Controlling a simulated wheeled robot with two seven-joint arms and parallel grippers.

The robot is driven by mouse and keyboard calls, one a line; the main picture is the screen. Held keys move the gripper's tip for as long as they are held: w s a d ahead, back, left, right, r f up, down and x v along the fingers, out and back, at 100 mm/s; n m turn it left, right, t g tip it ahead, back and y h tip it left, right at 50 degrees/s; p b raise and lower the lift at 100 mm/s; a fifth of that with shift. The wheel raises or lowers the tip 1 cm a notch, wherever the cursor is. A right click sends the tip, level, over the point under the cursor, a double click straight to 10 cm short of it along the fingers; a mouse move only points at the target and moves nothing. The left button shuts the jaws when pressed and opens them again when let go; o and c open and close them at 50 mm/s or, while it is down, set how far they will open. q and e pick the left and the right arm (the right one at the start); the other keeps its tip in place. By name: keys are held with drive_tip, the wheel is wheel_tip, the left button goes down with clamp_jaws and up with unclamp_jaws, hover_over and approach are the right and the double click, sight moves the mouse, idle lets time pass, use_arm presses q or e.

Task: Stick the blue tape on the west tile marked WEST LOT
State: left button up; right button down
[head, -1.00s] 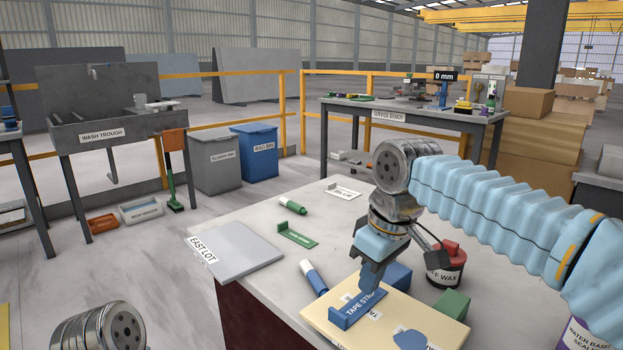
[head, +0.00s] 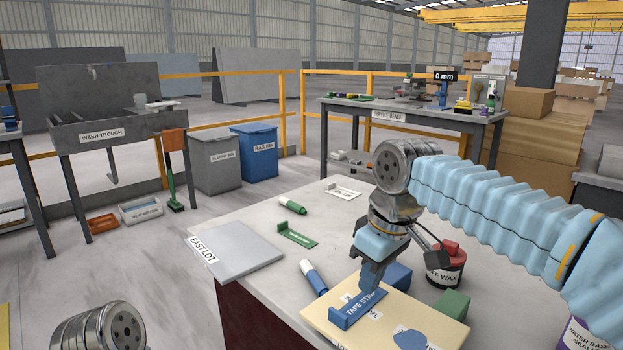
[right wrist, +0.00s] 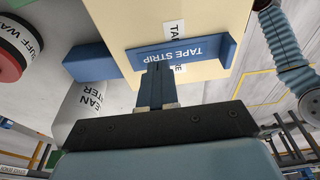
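The blue tape (head: 352,311), lettered TAPE STRIP, lies flat on a cream tile (head: 400,306) at the front of the slab, with a raised tab at its left end. In the right wrist view the tape (right wrist: 185,52) lies across the tile (right wrist: 110,22). My right gripper (head: 371,286) points down at the tape, away from the tab. Its fingers (right wrist: 154,72) look closed together, with their tips at the strip and nothing visible between them. No WEST LOT lettering is readable; the tile's labels are partly covered. My left gripper is out of view.
A grey tile marked EAST LOT (head: 235,246) lies at left. A blue marker (head: 314,277), green strip (head: 298,239) and green marker (head: 292,205) lie between. Blue block (head: 398,275), green block (head: 452,303) and wax tin (head: 446,268) stand close right of my gripper.

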sight(369, 299)
drive_tip(key=shift+f+b, duration=0.55)
drive_tip(key=shift+f, duration=0.2)
idle(0.6)
idle(0.6)
drive_tip(key=shift+f, duration=0.15)
idle(0.6)
wheel_tip(369, 299, up, 5)
drive_tip(key=p, duration=0.5)
drive_tip(key=shift+r, duration=1.15)
